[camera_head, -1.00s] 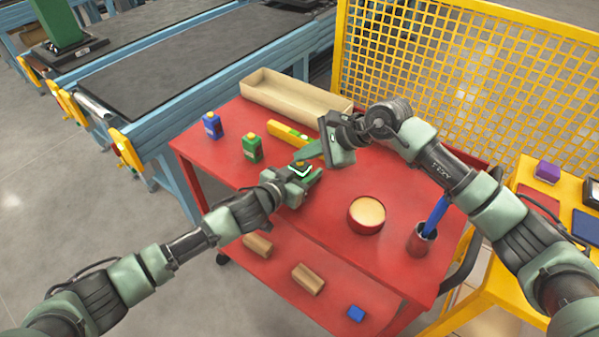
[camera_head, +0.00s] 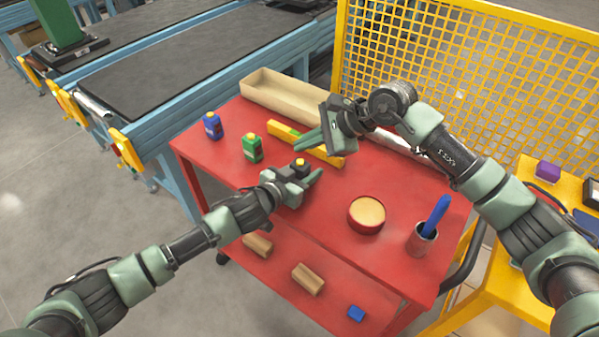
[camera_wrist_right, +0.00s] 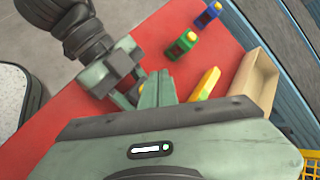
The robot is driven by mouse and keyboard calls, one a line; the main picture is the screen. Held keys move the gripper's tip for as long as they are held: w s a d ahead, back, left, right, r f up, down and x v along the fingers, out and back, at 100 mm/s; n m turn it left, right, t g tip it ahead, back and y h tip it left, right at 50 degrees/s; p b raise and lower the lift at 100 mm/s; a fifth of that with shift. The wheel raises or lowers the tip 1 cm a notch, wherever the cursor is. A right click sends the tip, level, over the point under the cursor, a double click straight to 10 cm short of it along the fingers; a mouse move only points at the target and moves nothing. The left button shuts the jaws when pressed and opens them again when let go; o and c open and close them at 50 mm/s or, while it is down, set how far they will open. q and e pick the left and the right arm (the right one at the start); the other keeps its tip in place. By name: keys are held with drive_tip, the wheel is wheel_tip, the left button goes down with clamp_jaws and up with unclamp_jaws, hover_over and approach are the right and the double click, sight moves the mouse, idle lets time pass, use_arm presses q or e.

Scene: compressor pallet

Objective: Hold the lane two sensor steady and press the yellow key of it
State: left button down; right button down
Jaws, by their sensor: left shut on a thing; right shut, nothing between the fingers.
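A small dark sensor (camera_head: 299,171) with a yellow key (camera_head: 300,162) on top is in my left gripper (camera_head: 303,179), low over the red cart top. The gripper is shut on its sides, and the key faces up, uncovered. My right gripper (camera_head: 308,139) is shut and empty, above and behind the sensor in the head view, apart from the key. In the right wrist view, its closed fingers (camera_wrist_right: 157,88) lie beside my left gripper (camera_wrist_right: 124,80); the sensor is mostly hidden there. A blue sensor (camera_head: 212,126) and a green sensor (camera_head: 252,149) stand upright on the cart.
A yellow bar-shaped level (camera_head: 325,153) lies behind the held sensor, near a beige tray (camera_head: 290,98). A round red container (camera_head: 367,216) and a cup (camera_head: 422,240) with a blue item stand at right. Yellow mesh fencing (camera_head: 450,70) rises behind the cart.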

sight(304, 165)
wheel_tip(304, 165, up, 3)
drive_tip(key=shift+r, duration=0.2)
idle(0.4)
use_arm(q)
drive_tip(key=c, duration=0.8)
unclamp_jaws()
drive_tip(key=shift+o, duration=0.2)
drive_tip(key=v, duration=1.2)
use_arm(e)
drive_tip(key=shift+f, duration=0.1)
